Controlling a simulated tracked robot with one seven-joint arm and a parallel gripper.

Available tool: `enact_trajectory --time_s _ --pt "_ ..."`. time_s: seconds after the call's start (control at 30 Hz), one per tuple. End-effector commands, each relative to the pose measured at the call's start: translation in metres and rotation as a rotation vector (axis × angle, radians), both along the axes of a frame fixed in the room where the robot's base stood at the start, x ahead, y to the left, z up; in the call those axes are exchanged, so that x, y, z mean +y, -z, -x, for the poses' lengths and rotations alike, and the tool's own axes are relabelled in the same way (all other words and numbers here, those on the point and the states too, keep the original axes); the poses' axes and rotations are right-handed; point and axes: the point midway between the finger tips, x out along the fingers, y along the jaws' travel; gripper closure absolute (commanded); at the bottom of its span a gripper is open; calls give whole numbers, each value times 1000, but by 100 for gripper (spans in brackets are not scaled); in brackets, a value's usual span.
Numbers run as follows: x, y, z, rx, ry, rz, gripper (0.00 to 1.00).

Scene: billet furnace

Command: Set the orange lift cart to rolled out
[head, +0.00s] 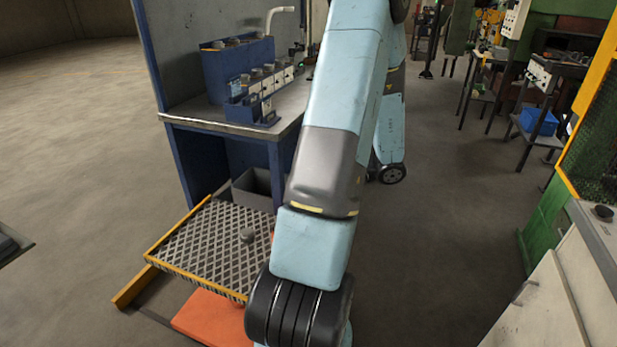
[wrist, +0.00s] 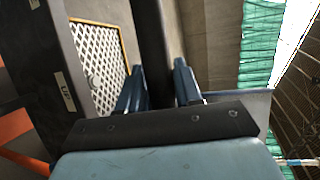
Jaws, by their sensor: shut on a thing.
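The orange lift cart stands at the lower left in the head view, with its orange base (head: 215,318) under a diamond-pattern platform (head: 205,240) edged in yellow. The platform also shows in the wrist view (wrist: 100,65), beside a grey panel with a partly readable label. My gripper (wrist: 160,78) shows in the wrist view, its two blue fingers on either side of a dark bar (wrist: 149,35). It is shut on this bar, which looks like the cart's handle. In the head view my arm hides the gripper and the cart's right end.
A blue workbench (head: 235,125) with fixtures stands just behind the cart, a grey bin (head: 252,188) beneath it. A pale cabinet (head: 545,305) and green machine frame (head: 545,225) stand on the right. The floor left of the cart and in the right aisle is mostly clear.

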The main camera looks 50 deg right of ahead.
Motion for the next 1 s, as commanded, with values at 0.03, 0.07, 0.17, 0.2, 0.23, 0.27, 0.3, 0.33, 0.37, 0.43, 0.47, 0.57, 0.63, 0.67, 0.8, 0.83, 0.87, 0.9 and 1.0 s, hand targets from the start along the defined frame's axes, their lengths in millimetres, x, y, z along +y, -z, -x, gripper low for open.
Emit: enact_trajectory --time_s 0.03,0.07,0.17,0.2,0.23,0.27,0.3,0.33,0.37,0.43,0.47,0.57,0.63,0.67,0.8,0.83,0.87,0.9,1.0 --pt "0 3 0 6 0 2 100" --pt "0 3 0 6 0 2 100" --pt "0 3 0 7 -1 2 100" --pt "0 3 0 7 -1 2 100" --pt "0 3 0 7 -1 2 100" --pt "0 3 0 7 -1 2 65" --pt "1 3 0 6 -2 1 61" --pt "1 3 0 6 -2 1 58" --pt "1 2 0 6 -2 1 55" --pt "1 2 0 4 -2 1 48" --pt "1 2 0 4 -2 1 46" --pt "1 1 0 3 -2 1 45" --pt "1 1 0 2 -2 0 45" --pt "1 1 0 2 -2 0 45" --pt "-2 0 3 2 -1 1 45" --pt "-4 0 4 2 -1 2 45" --pt "-6 -1 7 2 -1 2 45" --pt "-10 -2 10 1 0 1 45" --pt "-20 -4 22 2 1 2 45"
